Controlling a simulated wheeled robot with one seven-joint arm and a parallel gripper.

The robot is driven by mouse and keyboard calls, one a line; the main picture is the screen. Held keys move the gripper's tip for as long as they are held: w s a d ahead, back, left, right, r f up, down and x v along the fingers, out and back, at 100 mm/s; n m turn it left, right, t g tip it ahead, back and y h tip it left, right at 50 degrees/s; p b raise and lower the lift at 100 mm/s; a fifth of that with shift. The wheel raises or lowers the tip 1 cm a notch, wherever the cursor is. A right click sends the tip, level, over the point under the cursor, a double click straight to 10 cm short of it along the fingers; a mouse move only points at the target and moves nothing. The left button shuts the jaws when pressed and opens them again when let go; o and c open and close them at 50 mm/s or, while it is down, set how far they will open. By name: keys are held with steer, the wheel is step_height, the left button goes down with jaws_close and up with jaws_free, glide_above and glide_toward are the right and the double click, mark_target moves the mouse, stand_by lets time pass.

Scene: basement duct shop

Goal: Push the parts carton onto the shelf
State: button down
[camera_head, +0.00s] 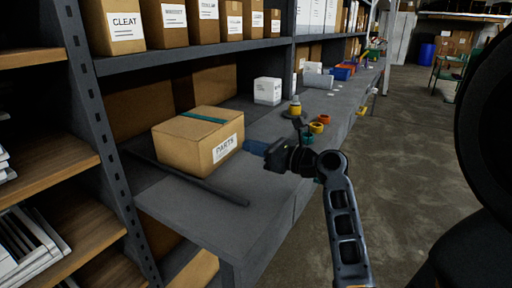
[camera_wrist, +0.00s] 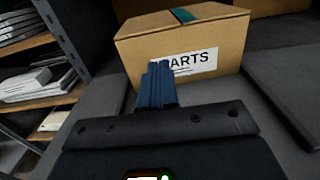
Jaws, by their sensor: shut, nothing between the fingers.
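The parts carton (camera_head: 182,137) is a brown cardboard box with teal tape on top and a white PARTS label. It sits upright on the grey shelf surface (camera_head: 235,190) of the rack. In the wrist view the carton (camera_wrist: 205,38) is ahead, its label face turned to me. My gripper (camera_head: 250,146) is beside the carton's label side at low height, with its blue fingers shut and empty. In the wrist view the fingers (camera_wrist: 158,80) cover the start of the label; I cannot tell whether they touch the carton.
A dark bar (camera_head: 190,180) lies along the surface in front of the carton. A white box (camera_head: 267,91), a yellow-topped item (camera_head: 295,107) and orange rings (camera_head: 317,126) stand farther along. Labelled boxes (camera_head: 205,20) fill the upper shelf.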

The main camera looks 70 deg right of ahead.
mark_target(217, 136)
steer(key=x, duration=0.9)
steer(key=shift+w+d+p, duration=0.15)
steer(key=shift+p, duration=0.25)
